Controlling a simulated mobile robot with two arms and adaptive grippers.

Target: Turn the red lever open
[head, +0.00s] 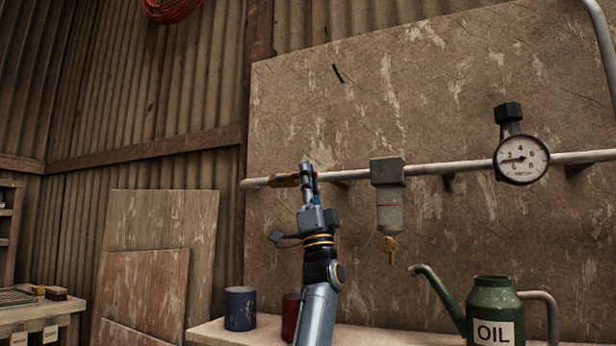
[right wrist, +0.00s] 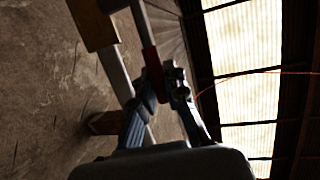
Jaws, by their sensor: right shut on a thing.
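The red lever (head: 284,180) lies along the grey pipe (head: 440,168) near its left end, on the board. My right gripper (head: 308,172) reaches up to the pipe and is shut on the lever, covering part of it. In the right wrist view the red lever (right wrist: 153,68) runs down to between the fingertips (right wrist: 163,88), beside the pale pipe. That view is dark, so the exact contact is hard to see. My left gripper is not in view.
A filter bowl (head: 389,212) and a pressure gauge (head: 521,159) sit on the pipe to the right. A dark blue cup (head: 240,308), a red cup (head: 290,316) and a green oil can (head: 494,312) stand on the bench below.

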